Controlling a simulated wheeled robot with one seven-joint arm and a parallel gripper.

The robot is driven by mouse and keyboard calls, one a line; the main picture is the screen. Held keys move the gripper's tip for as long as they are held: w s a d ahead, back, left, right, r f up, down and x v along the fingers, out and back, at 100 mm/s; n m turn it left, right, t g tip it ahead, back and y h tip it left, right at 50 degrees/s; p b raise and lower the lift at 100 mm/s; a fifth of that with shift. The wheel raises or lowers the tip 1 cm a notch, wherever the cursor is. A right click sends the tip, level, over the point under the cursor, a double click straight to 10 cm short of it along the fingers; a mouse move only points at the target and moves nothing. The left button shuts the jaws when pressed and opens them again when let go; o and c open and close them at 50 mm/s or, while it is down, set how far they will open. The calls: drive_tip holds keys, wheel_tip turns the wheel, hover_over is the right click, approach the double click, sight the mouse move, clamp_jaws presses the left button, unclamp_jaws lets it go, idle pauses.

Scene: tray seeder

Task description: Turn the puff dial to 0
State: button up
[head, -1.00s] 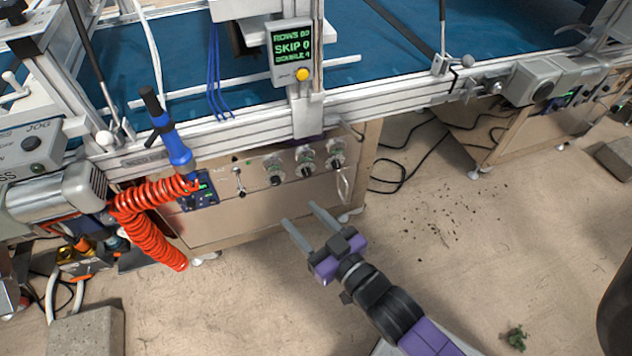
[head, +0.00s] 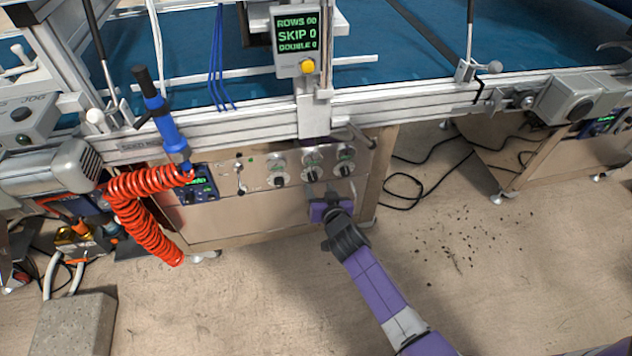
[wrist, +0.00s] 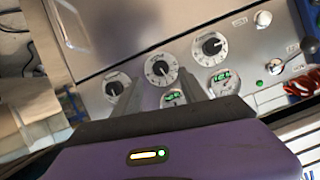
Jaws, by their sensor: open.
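Three round dials with white faces and black knobs sit in a row on the metal panel (head: 250,205). The labels are too small to read surely, so I cannot tell for certain which is the puff dial. My gripper (head: 322,190) is open in front of the panel, just below the middle dial (head: 311,162). In the wrist view, the middle dial (wrist: 161,69) shows between the two fingers; contact is not visible. The left dial (head: 278,170) and right dial (head: 345,157) are to either side. Small green readouts (wrist: 220,78) show near the dials, partly hidden.
A toggle lever (wrist: 273,66) is beside the dials. A red coiled hose (head: 145,205) and blue tool (head: 170,130) hang left of the panel. A screen (head: 297,38) is above. An aluminium rail (head: 240,128) overhangs the panel.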

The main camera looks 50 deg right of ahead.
sight(314, 179)
drive_tip(key=b+x, duration=0.1)
drive_tip(key=x, duration=0.4)
drive_tip(key=shift+w+d+f, duration=0.1)
drive_tip(key=shift+w+d, duration=0.05)
drive_tip(key=shift+w, duration=0.25)
clamp_jaws()
